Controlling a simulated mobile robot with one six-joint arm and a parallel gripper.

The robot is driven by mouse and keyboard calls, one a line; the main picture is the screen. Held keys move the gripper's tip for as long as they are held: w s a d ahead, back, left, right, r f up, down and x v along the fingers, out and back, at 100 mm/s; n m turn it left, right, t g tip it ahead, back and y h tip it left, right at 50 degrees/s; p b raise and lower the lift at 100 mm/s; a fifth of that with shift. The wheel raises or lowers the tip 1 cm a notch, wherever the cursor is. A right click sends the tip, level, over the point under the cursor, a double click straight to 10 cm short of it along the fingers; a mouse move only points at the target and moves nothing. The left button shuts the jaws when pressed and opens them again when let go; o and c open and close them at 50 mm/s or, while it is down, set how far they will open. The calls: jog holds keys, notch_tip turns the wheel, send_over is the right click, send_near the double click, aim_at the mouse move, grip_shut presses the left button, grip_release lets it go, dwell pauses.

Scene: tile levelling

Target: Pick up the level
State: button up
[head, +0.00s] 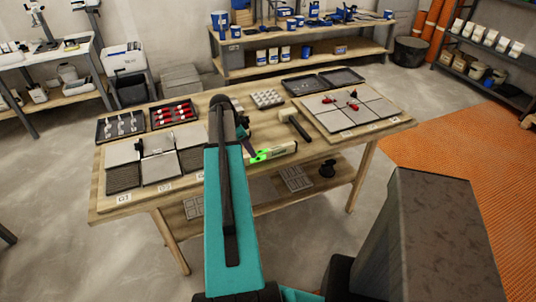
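The level (283,149) is a pale bar with a bright green part near its left end. It lies near the front edge of the wooden workbench (230,190), right of my teal arm. My gripper (248,146) is mostly hidden behind my arm, and only a small dark part shows beside the level's left end. I cannot tell whether it touches the level or whether its fingers are open or shut.
Grey tiles (123,153) lie on the bench's left, and a tile panel with red pieces (353,106) on its right. A mallet (295,123) lies just behind the level. Trays (173,114) with red and metal tools sit at the back left. A lower shelf (270,195) runs underneath.

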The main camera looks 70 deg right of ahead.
aim_at(268, 154)
jog(key=shift+p+x, duration=0.8)
jog(key=shift+x, duration=0.45)
jog(key=shift+p+x, duration=0.3)
jog(key=shift+x, duration=0.95)
jog(key=shift+s+d+r, duration=0.1)
grip_shut()
